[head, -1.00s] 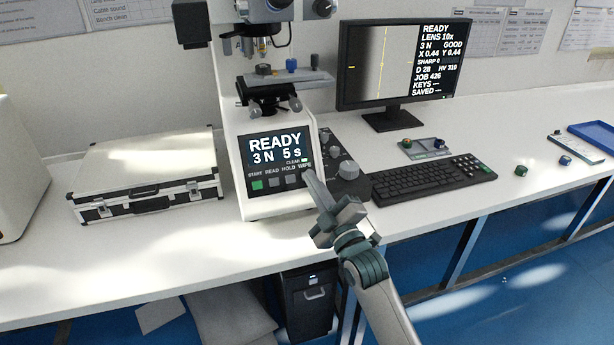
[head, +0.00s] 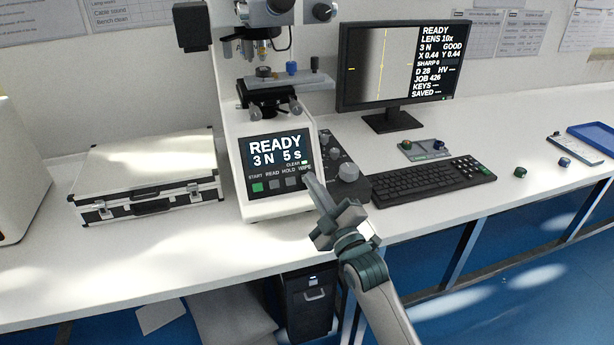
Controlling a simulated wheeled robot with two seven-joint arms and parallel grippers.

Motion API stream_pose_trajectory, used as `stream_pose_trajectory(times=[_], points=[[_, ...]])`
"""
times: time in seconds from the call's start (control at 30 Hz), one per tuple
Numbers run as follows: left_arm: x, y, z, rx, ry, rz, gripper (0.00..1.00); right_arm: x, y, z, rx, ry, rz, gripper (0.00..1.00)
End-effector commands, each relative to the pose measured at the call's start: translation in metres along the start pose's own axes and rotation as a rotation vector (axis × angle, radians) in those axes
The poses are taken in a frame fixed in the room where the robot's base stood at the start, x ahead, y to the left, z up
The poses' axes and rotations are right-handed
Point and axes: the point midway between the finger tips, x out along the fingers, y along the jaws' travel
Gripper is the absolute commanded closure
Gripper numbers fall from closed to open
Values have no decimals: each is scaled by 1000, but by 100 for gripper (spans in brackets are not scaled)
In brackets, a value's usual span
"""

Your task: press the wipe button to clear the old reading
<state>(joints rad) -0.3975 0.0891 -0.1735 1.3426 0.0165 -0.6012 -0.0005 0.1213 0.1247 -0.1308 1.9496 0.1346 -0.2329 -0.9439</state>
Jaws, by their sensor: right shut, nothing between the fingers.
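The hardness tester (head: 232,165) stands on the bench with a front panel that reads READY, 3 N, 5 s. Below the screen is a row of buttons marked START, READ, HOLD and WIPE, with the START button (head: 257,187) green. My right gripper (head: 309,180) is shut and empty, its fingertips at the WIPE button's place at the panel's right end. The fingers hide that button, and I cannot tell whether they touch it. The monitor (head: 343,65) reads READY, LENS 10x, D 28, with dashes after HV, KEYS and SAVED. My left gripper is not in view.
A silver case (head: 150,163) stands left of the tester. A knob console (head: 345,172), a keyboard (head: 430,183) and a small tray with specimens (head: 424,150) are to the right. Small loose pieces and a blue tray (head: 595,135) lie further right. The bench front is clear.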

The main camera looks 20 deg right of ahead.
Motion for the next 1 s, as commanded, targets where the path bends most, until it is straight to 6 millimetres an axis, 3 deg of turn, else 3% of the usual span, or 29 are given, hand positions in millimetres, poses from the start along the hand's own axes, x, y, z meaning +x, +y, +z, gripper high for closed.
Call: stream_pose_trajectory(times=[0.57, 1.0], points=[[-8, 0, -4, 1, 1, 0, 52, -5, 4, -4, 0, 1, 0, 100], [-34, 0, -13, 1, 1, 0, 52, -25, 22, -21, 0, 1, 0, 100]])
